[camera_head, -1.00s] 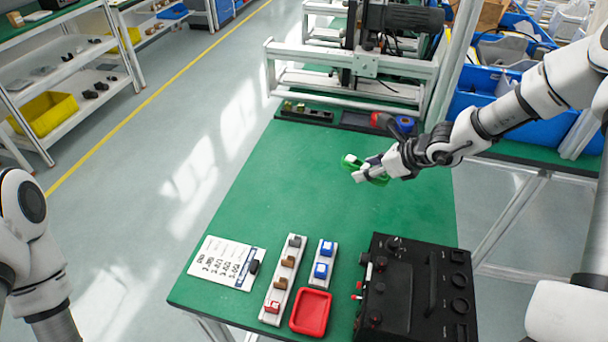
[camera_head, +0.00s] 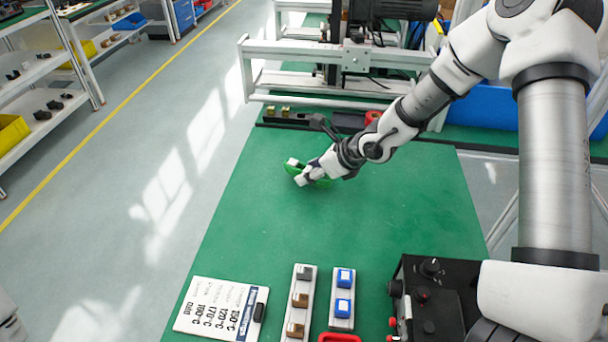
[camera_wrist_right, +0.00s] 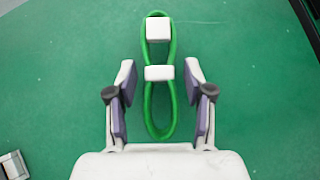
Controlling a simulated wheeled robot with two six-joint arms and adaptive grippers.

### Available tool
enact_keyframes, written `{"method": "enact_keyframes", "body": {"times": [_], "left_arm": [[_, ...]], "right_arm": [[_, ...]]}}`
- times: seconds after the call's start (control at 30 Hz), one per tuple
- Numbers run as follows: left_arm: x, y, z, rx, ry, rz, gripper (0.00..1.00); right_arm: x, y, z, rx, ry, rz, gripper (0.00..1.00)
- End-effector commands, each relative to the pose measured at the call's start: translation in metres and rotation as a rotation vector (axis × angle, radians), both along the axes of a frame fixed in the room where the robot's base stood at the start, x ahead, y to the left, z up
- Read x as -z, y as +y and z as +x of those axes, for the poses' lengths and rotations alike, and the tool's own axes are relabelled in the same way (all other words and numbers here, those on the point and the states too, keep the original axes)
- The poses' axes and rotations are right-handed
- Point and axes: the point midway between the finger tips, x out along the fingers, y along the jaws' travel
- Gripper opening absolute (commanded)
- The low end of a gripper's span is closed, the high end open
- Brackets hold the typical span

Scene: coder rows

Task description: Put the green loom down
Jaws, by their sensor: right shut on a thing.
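The green loom (camera_head: 291,169) is a narrow green loop with white blocks on it, over the far middle of the green table. My right gripper (camera_head: 308,174) is shut on the loom. In the right wrist view the loom (camera_wrist_right: 173,100) runs lengthwise between the two fingers of my right gripper (camera_wrist_right: 160,98), over the green top. I cannot tell whether the loom touches the table. My left gripper is out of view.
The green table (camera_head: 250,235) is bare around the loom. A metal frame (camera_head: 330,60) stands behind.

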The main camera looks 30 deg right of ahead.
Motion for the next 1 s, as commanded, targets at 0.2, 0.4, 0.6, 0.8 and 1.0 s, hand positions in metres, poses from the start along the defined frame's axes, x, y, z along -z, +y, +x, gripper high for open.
{"method": "enact_keyframes", "body": {"times": [0.2,0.4,0.6,0.8,1.0], "left_arm": [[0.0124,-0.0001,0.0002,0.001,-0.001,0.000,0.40],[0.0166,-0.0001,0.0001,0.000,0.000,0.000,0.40],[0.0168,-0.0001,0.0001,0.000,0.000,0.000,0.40],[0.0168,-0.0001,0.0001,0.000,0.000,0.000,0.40],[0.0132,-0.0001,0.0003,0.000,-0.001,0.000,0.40]], "right_arm": [[0.0135,0.0036,-0.0018,0.001,-0.001,-0.001,0.10],[0.0169,0.0036,-0.0018,0.001,-0.002,-0.001,0.10],[0.0166,0.0035,-0.0019,0.001,-0.002,-0.001,0.77],[0.0164,0.0036,-0.0018,0.001,-0.002,-0.001,0.77],[0.0098,0.0016,-0.0036,0.005,-0.004,0.001,0.77]]}}
